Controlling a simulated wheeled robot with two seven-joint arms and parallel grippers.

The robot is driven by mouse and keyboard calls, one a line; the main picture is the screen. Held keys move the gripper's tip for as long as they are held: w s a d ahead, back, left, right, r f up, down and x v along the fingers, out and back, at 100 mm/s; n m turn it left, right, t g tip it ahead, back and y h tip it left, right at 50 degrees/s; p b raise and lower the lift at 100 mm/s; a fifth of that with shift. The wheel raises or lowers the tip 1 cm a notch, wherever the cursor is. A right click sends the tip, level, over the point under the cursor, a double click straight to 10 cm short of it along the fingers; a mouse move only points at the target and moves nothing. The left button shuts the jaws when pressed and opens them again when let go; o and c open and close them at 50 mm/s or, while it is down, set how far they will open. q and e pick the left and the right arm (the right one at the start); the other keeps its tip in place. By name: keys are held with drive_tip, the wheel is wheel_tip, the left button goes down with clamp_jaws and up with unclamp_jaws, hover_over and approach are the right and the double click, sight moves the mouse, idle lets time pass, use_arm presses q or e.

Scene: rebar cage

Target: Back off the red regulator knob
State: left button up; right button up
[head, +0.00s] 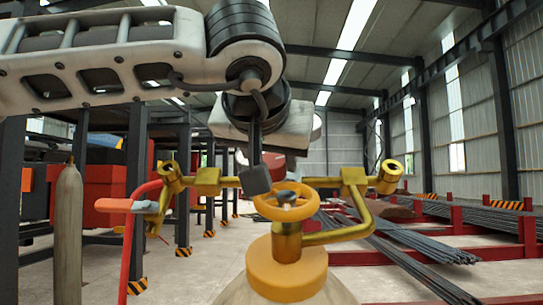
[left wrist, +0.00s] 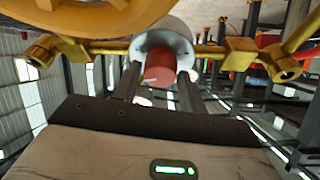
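The gas cylinder (head: 290,290) stands at the bottom centre of the head view, with a yellow handwheel (head: 268,205) and brass pipework on top. In the left wrist view the red regulator knob (left wrist: 160,68) sits in front of a silver round body (left wrist: 178,38). My left gripper (head: 256,180) hangs just above and left of the handwheel in the head view. In the left wrist view its two dark fingers (left wrist: 160,85) stand apart, one on each side of the knob. Whether they touch it I cannot tell. My right gripper is out of view.
Brass fittings (head: 388,178) stick out on both sides of the cylinder top. Rebar bundles (head: 430,240) lie on red racks at the right.

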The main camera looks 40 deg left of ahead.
use_arm(q)
drive_tip(key=c, duration=0.5)
drive_tip(key=shift+o, duration=0.2)
